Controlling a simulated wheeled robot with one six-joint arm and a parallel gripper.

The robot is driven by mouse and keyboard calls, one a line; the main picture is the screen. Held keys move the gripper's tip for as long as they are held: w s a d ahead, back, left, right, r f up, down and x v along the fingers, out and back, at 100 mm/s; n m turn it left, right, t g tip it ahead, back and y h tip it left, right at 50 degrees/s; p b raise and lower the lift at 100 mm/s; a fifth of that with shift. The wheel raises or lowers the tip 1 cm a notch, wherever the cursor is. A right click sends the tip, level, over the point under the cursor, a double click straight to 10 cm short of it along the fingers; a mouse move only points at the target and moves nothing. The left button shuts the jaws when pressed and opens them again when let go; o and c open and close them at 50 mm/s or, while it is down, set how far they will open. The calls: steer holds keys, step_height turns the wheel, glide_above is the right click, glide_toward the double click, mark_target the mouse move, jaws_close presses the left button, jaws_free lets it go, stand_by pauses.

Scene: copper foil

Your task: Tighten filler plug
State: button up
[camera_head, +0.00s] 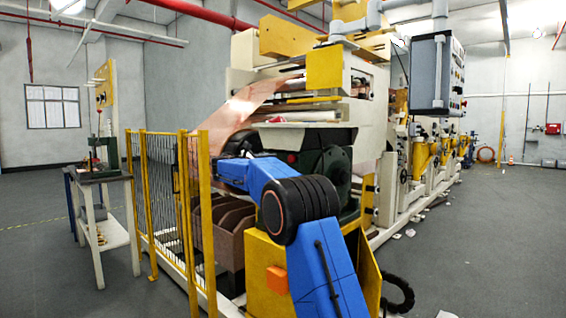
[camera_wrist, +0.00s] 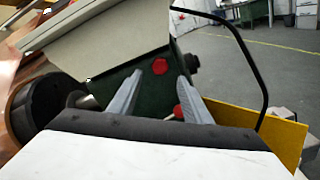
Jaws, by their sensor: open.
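A red hexagonal plug (camera_wrist: 160,66) sits on the face of the dark green gear housing (camera_wrist: 132,84) in the wrist view; it looks like the filler plug. How tight it sits cannot be told. A small red spot (camera_head: 292,157) shows on the green housing (camera_head: 322,168) in the head view. My gripper (camera_wrist: 159,78) is open and empty. Its two grey fingers point towards the housing, with the plug seen between and slightly beyond their tips. No contact shows. In the head view my blue arm hides much of the housing's lower front.
A second small red knob (camera_wrist: 178,111) shows lower between the fingers. A dark roller (camera_wrist: 48,100) with copper foil is at left; a pale machine panel (camera_wrist: 105,40) overhangs the housing. A yellow guard (camera_wrist: 255,128) stands at right. A yellow fence (camera_head: 205,215) stands left of my arm.

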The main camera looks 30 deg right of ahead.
steer(key=v, duration=1)
steer(key=s+d+f+m+g+y, duration=0.1)
steer(key=s+f+m+y, duration=0.2)
steer(key=s, duration=0.8)
steer(key=s+f+m+y, duration=0.25)
steer(key=s+f, duration=0.25)
steer(key=s, duration=0.6)
steer(key=s+d+f+m+g+y, duration=0.1)
steer(key=s+f+y, duration=0.25)
steer(key=s, duration=0.75)
steer(key=s+a+f+m+y, duration=0.2)
steer(key=s+a+f+m, duration=0.1)
steer(key=s+f, duration=0.4)
steer(key=s+a+f+m+y, duration=0.3)
steer(key=s+a+f, duration=0.2)
steer(key=s, duration=0.7)
steer(key=s+a+f+m+y, duration=0.3)
steer(key=s+a+f, duration=0.1)
steer(key=s+f, duration=0.5)
steer(key=shift+s+a+f+t, duration=0.2)
steer(key=shift+s+t, duration=0.1)
steer(key=shift+s, duration=0.4)
